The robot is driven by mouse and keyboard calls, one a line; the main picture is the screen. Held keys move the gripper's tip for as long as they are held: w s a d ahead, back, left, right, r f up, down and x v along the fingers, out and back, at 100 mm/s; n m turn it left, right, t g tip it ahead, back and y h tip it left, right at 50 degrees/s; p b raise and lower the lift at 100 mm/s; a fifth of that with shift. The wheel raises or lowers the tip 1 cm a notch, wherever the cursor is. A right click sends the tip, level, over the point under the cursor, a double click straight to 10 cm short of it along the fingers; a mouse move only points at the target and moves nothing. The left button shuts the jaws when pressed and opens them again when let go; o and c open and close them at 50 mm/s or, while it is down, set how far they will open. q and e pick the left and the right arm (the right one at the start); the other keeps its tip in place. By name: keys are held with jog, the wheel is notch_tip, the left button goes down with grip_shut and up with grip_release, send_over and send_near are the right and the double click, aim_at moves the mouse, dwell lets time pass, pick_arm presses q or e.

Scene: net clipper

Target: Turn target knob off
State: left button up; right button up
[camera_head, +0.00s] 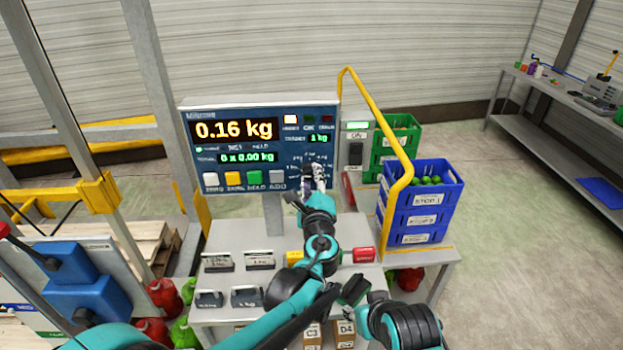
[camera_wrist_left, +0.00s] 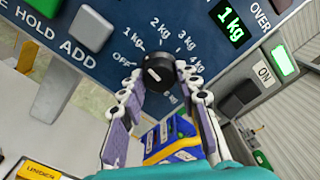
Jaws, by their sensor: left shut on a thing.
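The target knob (camera_wrist_left: 157,75) is a round black dial on the dark blue scale panel (camera_wrist_left: 110,62). Labels from OFF through several kg values surround it. The target display (camera_wrist_left: 229,20) reads 1 kg. My left gripper (camera_wrist_left: 159,80) has its two fingers on either side of the knob, shut on it. In the head view my left gripper (camera_head: 314,178) reaches the lower right of the panel (camera_head: 240,150) and hides the knob there. A white mark shows on the knob's face, but its exact setting is hard to read.
A yellow rail (camera_head: 399,150) curves close to the panel's right side. Blue crates (camera_head: 420,205) and a green crate (camera_head: 400,135) stand beyond it. An ON switch box (camera_head: 356,150) is right of the panel. A table (camera_head: 235,235) with small weights lies below.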

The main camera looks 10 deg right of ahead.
pick_arm(q)
jog(key=n, duration=0.7)
jog(key=shift+r, duration=0.15)
dwell(0.4)
jog(key=o, duration=1.2)
jog(key=shift+w, duration=0.1)
jog(key=shift+c, duration=0.2)
jog(key=s+a, duration=0.1)
jog(key=s, duration=1.1)
jog(key=shift+a, duration=0.1)
